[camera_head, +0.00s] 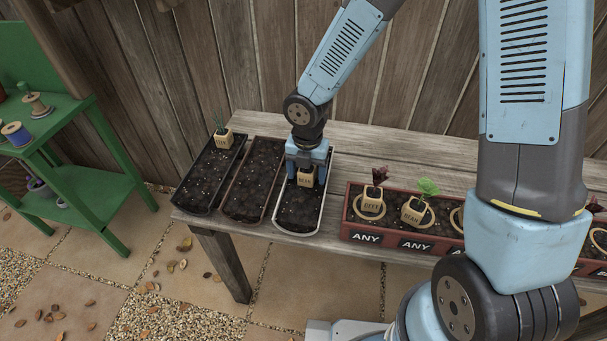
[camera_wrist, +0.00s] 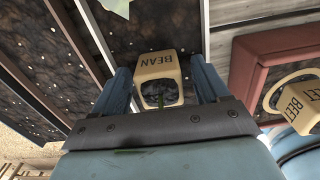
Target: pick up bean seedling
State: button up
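A cream pot marked BEAN (camera_wrist: 159,66) is between my gripper's fingers in the wrist view, with dark soil and a green shoot in its mouth. In the head view the same pot (camera_head: 305,181) is at the white-rimmed tray (camera_head: 299,214), its top hidden by my gripper (camera_head: 306,172). My fingers (camera_wrist: 161,88) are around the pot, with narrow gaps visible on both sides, so my gripper looks open. Whether the pot touches the soil is unclear. Another BEAN pot (camera_head: 413,213) with bright green leaves stands in the reddish trough (camera_head: 344,233).
A BEET pot (camera_head: 372,206) stands left of the trough's bean pot; it also shows in the wrist view (camera_wrist: 294,104). Two dark soil trays (camera_head: 253,178) lie to the left, one with a labelled pot (camera_head: 224,139) at its back. A green shelf (camera_head: 86,191) stands far left.

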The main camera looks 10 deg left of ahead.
jog(key=c, duration=1.1)
jog(key=shift+o, duration=0.2)
